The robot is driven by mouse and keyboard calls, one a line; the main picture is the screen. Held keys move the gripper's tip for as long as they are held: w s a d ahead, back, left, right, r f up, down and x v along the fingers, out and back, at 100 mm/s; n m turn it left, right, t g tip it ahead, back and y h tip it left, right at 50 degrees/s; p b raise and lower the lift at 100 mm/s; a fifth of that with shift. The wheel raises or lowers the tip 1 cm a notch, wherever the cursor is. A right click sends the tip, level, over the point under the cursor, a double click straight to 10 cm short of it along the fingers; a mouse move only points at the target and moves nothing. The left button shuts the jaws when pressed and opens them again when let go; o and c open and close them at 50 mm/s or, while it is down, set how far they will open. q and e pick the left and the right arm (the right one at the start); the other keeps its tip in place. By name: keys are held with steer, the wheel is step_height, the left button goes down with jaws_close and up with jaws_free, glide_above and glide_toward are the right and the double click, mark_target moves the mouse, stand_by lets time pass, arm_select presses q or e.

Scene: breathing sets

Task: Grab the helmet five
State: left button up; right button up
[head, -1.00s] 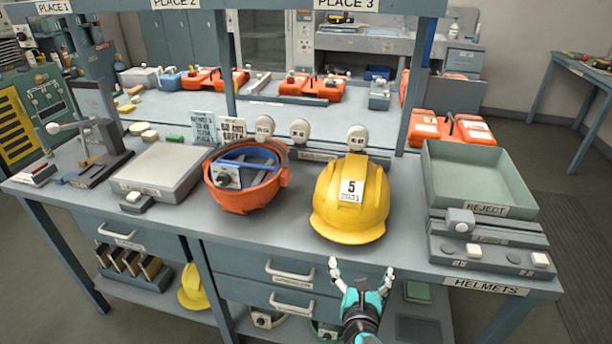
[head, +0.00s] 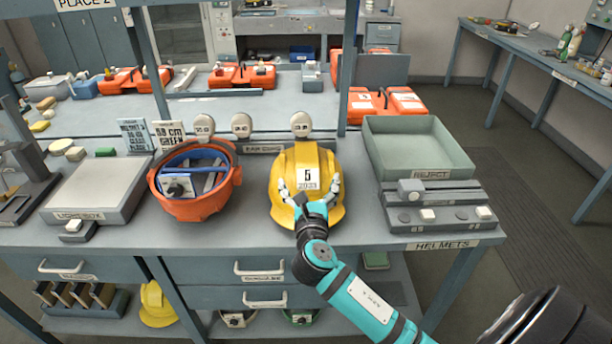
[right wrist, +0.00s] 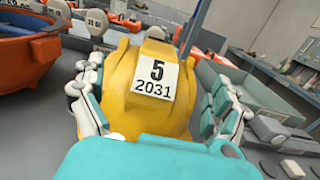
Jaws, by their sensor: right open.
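The yellow helmet (head: 307,167) with the label "5 2031" sits on the bench between an orange helmet and the reject tray. In the right wrist view the yellow helmet (right wrist: 148,110) fills the middle, its label facing the camera. My right gripper (head: 309,188) is open, in front of the helmet in the head view. Its two fingers stand on either side of the helmet in the right wrist view (right wrist: 160,110). I cannot tell whether they touch it. My left gripper is not in view.
An orange upturned helmet (head: 195,205) holding blue straps stands to the left. The green-grey reject tray (head: 385,168) and a button panel (head: 437,219) stand close on the right. A flat light box (head: 75,214) lies further left. White knobs (head: 301,124) stand behind the yellow helmet.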

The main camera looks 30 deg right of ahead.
mark_target(307, 169)
steer(key=x, duration=0.6)
steer(key=shift+f+p, duration=0.1)
steer(key=shift+p, duration=0.3)
steer(key=shift+s+a, duration=0.1)
steer(key=shift+a, duration=0.05)
steer(key=c, duration=2)
